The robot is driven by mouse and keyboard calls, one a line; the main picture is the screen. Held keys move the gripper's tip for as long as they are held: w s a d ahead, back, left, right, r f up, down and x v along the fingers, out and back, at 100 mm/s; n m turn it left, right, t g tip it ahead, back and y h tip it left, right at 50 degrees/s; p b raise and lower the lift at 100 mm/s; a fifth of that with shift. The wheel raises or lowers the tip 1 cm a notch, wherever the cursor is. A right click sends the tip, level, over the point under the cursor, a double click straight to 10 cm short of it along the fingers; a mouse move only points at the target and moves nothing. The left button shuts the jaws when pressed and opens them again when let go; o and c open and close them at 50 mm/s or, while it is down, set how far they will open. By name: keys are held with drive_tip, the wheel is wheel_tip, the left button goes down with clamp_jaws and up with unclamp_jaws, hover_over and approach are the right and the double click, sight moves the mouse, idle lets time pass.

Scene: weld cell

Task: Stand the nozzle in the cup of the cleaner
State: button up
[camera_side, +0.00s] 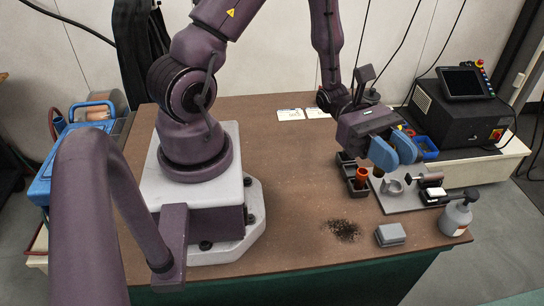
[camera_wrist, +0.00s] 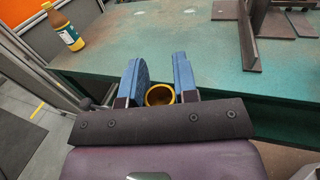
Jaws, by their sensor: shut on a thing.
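My gripper (camera_side: 393,154) has two blue fingers and hangs over the left part of the grey cleaner plate (camera_side: 396,204). In the wrist view, a brass-yellow hollow nozzle (camera_wrist: 160,95) sits between the fingers of my gripper (camera_wrist: 160,82), its round open end toward the camera. In the side view the fingers hide most of it; a small brass bit (camera_side: 378,172) shows below them. A grey cup (camera_side: 391,187) stands on the plate, just below and slightly right of that bit. Whether the two touch cannot be told.
Dark square holders stand left of the plate, one with an orange-red cylinder (camera_side: 361,178). A motor-like part (camera_side: 431,180), a spray bottle (camera_side: 457,214) and a grey block (camera_side: 390,235) lie to the right and front. Dark grit (camera_side: 343,230) lies on the table. A blue bin (camera_side: 426,147) stands behind.

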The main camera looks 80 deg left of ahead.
drive_tip(key=s+a+f+m+g+y, duration=0.2)
drive_tip(key=s+f+m+g+y, duration=0.15)
drive_tip(key=s+m+g, duration=0.55)
drive_tip(key=s+a+f+m+g+y, duration=0.25)
drive_tip(key=s+m+g+y, duration=0.3)
drive_tip(key=s+g, duration=0.5)
drive_tip(key=m+t+y, duration=0.8)
drive_tip(key=m+y, duration=1.2)
drive_tip(key=y, duration=0.5)
hover_over(267, 153)
drive_tip(key=shift+g, duration=0.25)
drive_tip(key=shift+f, duration=5.5)
drive_tip(key=shift+f, duration=0.1)
